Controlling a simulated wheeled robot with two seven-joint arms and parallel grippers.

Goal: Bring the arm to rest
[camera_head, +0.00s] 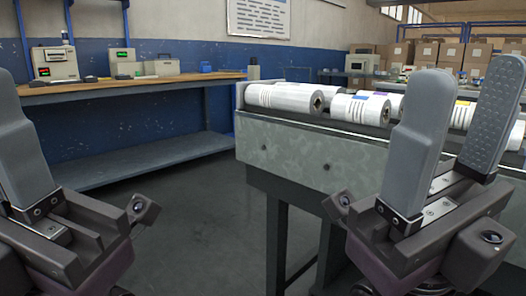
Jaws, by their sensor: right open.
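My right gripper (468,82) shows at the right of the head view, its two grey fingers pointing up and standing apart. I see nothing between its fingers, and they hide part of the roll rack behind. My left gripper is at the left edge, cut off by the frame. One grey finger of it shows, pointing up, and its other finger is out of view, so its opening cannot be told. Both grippers appear raised in front of me, apart from each other and from the rack.
A grey metal rack (300,150) holds several white rolls, including one at its left end (285,97). A wooden-topped workbench (130,88) with devices stands along the blue wall at left. Cardboard boxes (425,52) are stacked at the back right. Open floor (200,215) lies between bench and rack.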

